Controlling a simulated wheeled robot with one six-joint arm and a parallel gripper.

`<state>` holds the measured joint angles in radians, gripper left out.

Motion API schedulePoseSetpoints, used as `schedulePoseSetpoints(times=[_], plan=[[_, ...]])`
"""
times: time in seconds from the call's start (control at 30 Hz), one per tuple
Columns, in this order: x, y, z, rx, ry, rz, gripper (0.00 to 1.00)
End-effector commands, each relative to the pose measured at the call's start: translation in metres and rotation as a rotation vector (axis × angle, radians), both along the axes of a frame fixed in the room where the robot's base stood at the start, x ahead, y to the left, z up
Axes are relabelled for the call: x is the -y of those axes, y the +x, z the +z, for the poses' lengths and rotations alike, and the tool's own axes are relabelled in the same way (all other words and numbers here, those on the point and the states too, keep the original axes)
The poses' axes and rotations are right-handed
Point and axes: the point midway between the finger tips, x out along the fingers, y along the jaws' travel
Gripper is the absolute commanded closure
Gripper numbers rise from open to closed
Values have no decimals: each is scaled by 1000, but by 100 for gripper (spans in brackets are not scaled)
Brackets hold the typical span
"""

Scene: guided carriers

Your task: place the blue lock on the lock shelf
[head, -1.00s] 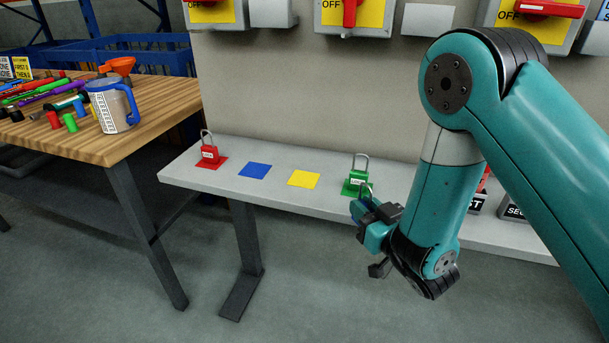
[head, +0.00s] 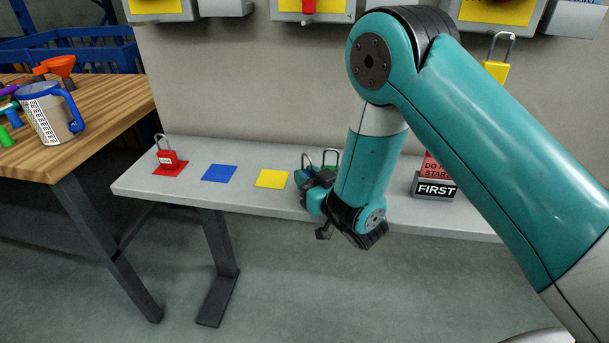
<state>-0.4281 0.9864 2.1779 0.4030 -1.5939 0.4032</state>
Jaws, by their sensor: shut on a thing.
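My gripper (head: 312,182) is in front of the right part of the grey lock shelf (head: 145,187), just right of the yellow square. It is shut on a lock, taken as the blue lock (head: 308,158); only its metal shackle shows clearly, and its body is mostly hidden by the jaws. The blue square (head: 219,173) on the shelf is empty. The yellow square (head: 272,179) is empty too. A red lock (head: 167,158) stands upright on the red square. A green lock (head: 331,162) stands behind my gripper, partly hidden.
A wooden workbench (head: 100,135) with a blue-handled mug (head: 48,115) stands at the left. Sign blocks (head: 436,187) stand on the shelf right of my arm. A yellow lock (head: 497,70) hangs below the switch boxes. Free shelf room lies around the blue and yellow squares.

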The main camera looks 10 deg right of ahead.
Motion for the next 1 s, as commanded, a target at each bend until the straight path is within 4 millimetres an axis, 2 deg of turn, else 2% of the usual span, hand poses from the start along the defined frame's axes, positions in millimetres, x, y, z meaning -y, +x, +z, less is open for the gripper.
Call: schedulePoseSetpoints(times=[0.13,0.17,0.27,0.63,0.77,1.0], plan=[[-3,0,-4,1,0,4,100],[-2,0,-4,0,-1,4,75],[-2,0,-3,0,0,3,52],[1,-2,1,-1,0,0,51],[10,-20,-3,-3,1,0,51],[33,-70,-3,-5,-1,-1,51]])
